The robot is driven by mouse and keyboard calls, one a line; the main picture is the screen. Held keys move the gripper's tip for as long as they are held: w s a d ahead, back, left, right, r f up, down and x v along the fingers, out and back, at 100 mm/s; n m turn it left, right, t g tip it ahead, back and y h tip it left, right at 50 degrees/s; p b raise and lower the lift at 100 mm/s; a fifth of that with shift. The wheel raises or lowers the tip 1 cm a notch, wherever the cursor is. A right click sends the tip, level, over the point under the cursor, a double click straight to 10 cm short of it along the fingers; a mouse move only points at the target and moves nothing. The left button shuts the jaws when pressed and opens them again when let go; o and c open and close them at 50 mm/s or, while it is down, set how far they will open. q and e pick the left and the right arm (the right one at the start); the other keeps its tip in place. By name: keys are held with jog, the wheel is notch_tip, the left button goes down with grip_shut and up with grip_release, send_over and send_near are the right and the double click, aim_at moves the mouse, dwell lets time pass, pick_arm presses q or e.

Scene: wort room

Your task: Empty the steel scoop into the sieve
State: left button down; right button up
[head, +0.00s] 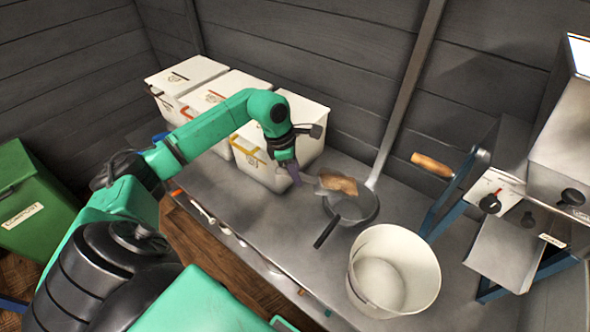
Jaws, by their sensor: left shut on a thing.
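My left gripper (291,171) comes in from the left and points down in front of the white bins. It is shut on the steel scoop (317,188), whose grip is mostly hidden by the fingers. A brown load (339,184) shows at the scoop's end, above the far left part of the sieve. The sieve (352,209) is a round, dark metal pan shape with a black handle pointing to the lower left. I cannot tell whether the scoop touches its rim, or whether anything lies in it. My right gripper is not in view.
A white bucket (419,265) stands close in front of the sieve. White lidded bins (262,172) line the wall at the left. A long pole (408,88) leans behind the sieve. A blue-framed machine (507,240) with a wooden handle (432,165) stands right. Bare steel bench (275,222) lies left of the sieve.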

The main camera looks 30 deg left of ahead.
aim_at(315, 177)
pick_arm(q)
jog(key=shift+w+d+r+g+y+p, duration=0.15)
jog(key=shift+d+r+y+p, duration=0.1)
jog(key=shift+r+p, duration=0.55)
jog(key=shift+w+d+r+g+y+p, duration=0.2)
jog(key=shift+r+p, duration=0.35)
jog(key=shift+p, duration=0.4)
jog(key=w+d+r+g+y+p, duration=0.1)
jog(key=d+r+y+p, duration=0.1)
jog(key=p, duration=0.1)
jog(key=shift+w+r, duration=0.1)
jog(key=shift+w, duration=0.05)
jog(key=shift+w+d+r+g+y+p, duration=0.45)
jog(key=shift+d+r+g+y+p, duration=0.15)
jog(key=shift+p, duration=0.15)
jog(key=shift+w+d+r+y, duration=0.3)
jog(key=shift+d+r+y, duration=0.05)
jog(key=shift+d+r, duration=0.1)
jog(key=shift+w+d+g, duration=0.15)
jog(key=shift+d+g, duration=0.15)
jog(key=shift+g, duration=0.05)
jog(key=shift+w+d+r+g+y+b, duration=0.3)
jog(key=shift+d+y+b, duration=0.1)
jog(key=shift+d+y, duration=0.1)
jog(key=shift+w+d+r+g+y+b, duration=0.2)
jog(key=shift+w+d+r+y+b, duration=0.1)
jog(key=shift+d+y+b, duration=0.15)
jog(key=shift+a, duration=0.1)
